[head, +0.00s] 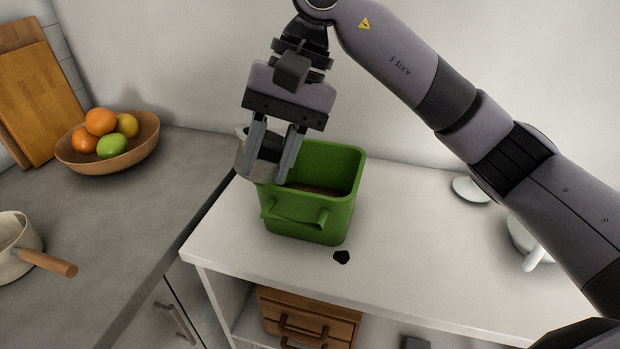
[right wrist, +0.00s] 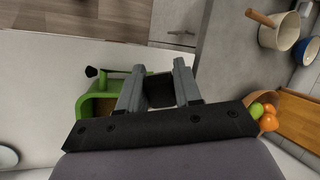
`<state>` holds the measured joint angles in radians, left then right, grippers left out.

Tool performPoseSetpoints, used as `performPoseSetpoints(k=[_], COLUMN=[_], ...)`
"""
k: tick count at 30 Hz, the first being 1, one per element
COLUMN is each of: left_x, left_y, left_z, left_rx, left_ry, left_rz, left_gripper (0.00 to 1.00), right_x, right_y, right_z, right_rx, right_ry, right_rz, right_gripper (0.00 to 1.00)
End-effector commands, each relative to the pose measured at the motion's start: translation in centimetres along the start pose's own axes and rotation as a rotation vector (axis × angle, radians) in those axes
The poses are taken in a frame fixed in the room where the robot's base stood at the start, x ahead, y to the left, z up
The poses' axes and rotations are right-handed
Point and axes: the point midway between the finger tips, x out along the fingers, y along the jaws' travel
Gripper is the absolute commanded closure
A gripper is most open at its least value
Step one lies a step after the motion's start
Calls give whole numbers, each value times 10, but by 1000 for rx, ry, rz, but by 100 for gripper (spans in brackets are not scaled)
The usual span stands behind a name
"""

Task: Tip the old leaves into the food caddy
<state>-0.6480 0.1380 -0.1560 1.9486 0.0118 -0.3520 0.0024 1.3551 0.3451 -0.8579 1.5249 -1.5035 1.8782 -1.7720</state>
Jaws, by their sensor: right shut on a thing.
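The green food caddy (head: 338,215) stands open on the white table, with brownish contents low inside; its green rim also shows in the right wrist view (right wrist: 88,105). My right gripper (head: 272,165) points down at the caddy's left rim. It is shut on a small grey metal vessel (head: 244,162), which looks tilted over the rim. In the right wrist view a dark part of the vessel (right wrist: 160,92) shows between the fingers. I cannot see whether leaves are inside it. A black clump (head: 341,257) lies on the table in front of the caddy. My left gripper is out of view.
A fruit bowl (head: 140,150) and a cream saucepan (head: 18,245) stand on the grey counter at left. A white dish (head: 470,190) and a white handled vessel (head: 530,250) stand at the right of the table. A wooden drawer box (head: 330,306) sits below. The middle right of the table is clear.

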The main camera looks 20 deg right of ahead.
Motion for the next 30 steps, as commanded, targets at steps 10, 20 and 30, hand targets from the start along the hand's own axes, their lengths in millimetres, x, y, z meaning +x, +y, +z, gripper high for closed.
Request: performPoseSetpoints(k=[10, 20, 30], left_x=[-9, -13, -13], left_y=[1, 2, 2], left_z=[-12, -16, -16], left_rx=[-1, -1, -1], left_ry=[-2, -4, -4], left_rz=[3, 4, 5], left_gripper=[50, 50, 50], right_x=[0, -29, -46], right_y=[-8, -20, -26], right_z=[3, 10, 14], right_rx=[3, -1, 2], right_ry=[33, 147, 220], right_rz=[53, 242, 373], right_gripper=[96, 96, 96])
